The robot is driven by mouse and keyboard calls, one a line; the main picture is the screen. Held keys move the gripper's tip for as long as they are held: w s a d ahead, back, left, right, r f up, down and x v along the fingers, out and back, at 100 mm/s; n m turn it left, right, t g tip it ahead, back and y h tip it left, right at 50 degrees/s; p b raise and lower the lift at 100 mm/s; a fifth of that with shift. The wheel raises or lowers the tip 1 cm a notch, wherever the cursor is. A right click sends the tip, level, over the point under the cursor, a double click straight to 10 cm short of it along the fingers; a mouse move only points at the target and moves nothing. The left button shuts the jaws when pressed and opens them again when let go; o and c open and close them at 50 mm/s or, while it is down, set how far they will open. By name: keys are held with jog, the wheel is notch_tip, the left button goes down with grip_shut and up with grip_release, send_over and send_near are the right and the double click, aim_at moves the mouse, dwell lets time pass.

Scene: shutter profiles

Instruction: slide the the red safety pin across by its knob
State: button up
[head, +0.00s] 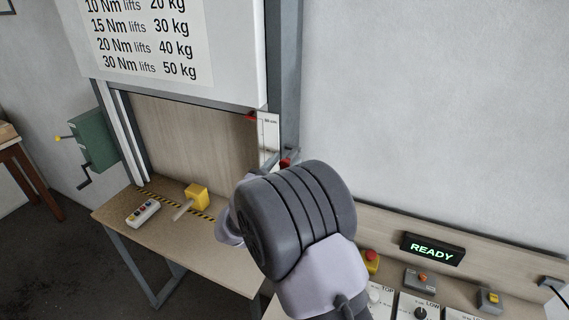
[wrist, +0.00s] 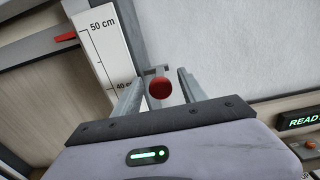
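The red safety pin's round knob (wrist: 161,89) shows in the wrist view, in front of a small grey bracket (wrist: 156,71). My gripper (wrist: 161,84) is open, with one finger on each side of the knob. A gap shows between the knob and each finger, so neither appears to touch it. In the head view a small red part (head: 287,161), likely the pin, shows beside the grey post just above my arm. The pin's shaft is mostly hidden.
A white height scale (wrist: 103,45) stands left of the knob, with a red pointer (wrist: 65,37) near it. The yellow block (head: 196,196) and button box (head: 143,213) sit on the bench (head: 165,246). A control panel with a READY display (head: 432,249) is at right.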

grip_shut()
